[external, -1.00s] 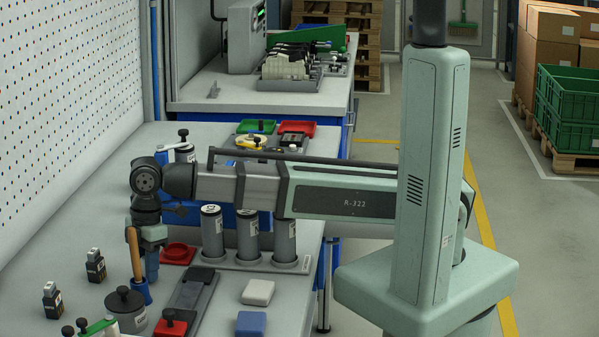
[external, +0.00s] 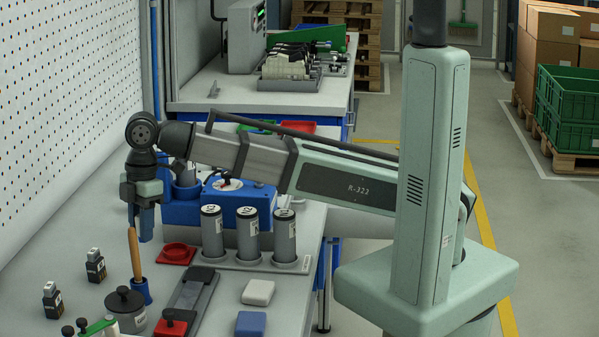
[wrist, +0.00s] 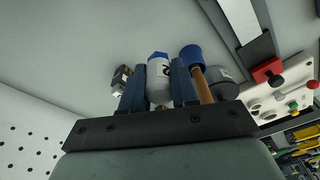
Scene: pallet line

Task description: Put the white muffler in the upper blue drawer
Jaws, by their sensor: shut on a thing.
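My gripper (external: 145,224) is above the left part of the bench, pointing down, beside the top of a wooden handle. In the wrist view, my gripper (wrist: 162,62) has its two blue fingers shut on the white muffler (wrist: 159,78), a white cylinder with a dark mark and a blue end. The muffler cannot be made out in the external view. A blue box (external: 191,211) stands on the bench behind the grey cylinders, partly behind my arm; I cannot tell whether it holds the upper blue drawer or whether a drawer is open.
Three grey cylinders (external: 248,238) stand in a holder.

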